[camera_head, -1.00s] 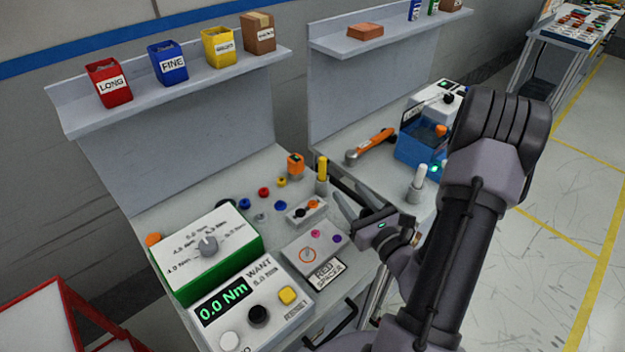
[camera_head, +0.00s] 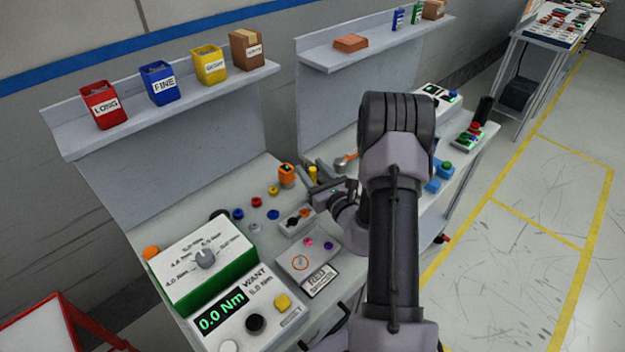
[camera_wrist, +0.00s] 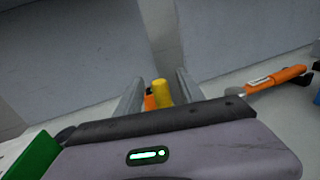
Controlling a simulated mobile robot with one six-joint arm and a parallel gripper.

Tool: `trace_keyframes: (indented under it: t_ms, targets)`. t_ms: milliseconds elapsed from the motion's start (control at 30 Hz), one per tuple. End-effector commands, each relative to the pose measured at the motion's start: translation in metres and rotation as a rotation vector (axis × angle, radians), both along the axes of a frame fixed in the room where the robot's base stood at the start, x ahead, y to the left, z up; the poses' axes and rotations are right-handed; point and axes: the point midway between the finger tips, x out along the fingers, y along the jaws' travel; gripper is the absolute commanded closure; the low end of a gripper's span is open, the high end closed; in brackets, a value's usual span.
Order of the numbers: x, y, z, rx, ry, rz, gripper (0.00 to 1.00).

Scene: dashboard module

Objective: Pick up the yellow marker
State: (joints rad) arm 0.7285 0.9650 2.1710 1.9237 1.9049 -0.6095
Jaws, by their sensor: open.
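The yellow marker (camera_head: 313,175) stands upright near the back right of the left bench, partly hidden by my gripper in the head view. In the wrist view the yellow marker (camera_wrist: 163,91) shows between the two fingers, ahead of the palm, with its lower part hidden. My gripper (camera_head: 316,171) is open and empty, low over the bench, reaching in from the right. Its fingers (camera_wrist: 160,79) point toward the back wall, one on each side of the marker in the wrist view. I cannot tell whether either finger touches it.
An orange device (camera_head: 286,174) stands just left of the marker. A grey block with buttons (camera_head: 297,221) and a spacer plate (camera_head: 308,258) lie in front. A torque display box (camera_head: 241,311) is at front left. An orange-handled tool (camera_wrist: 277,78) lies on the right bench.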

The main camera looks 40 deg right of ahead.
Motion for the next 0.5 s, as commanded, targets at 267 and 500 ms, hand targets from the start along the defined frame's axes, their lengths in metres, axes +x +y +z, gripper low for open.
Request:
trace_keyframes:
  t_ms: [267, 500]
  targets:
    - [-0.0006, 0.0002, -0.0007, 0.0, 0.0, 0.0, 0.9]
    - [-0.0007, 0.0002, -0.0006, 0.0, 0.0, 0.001, 1.0]
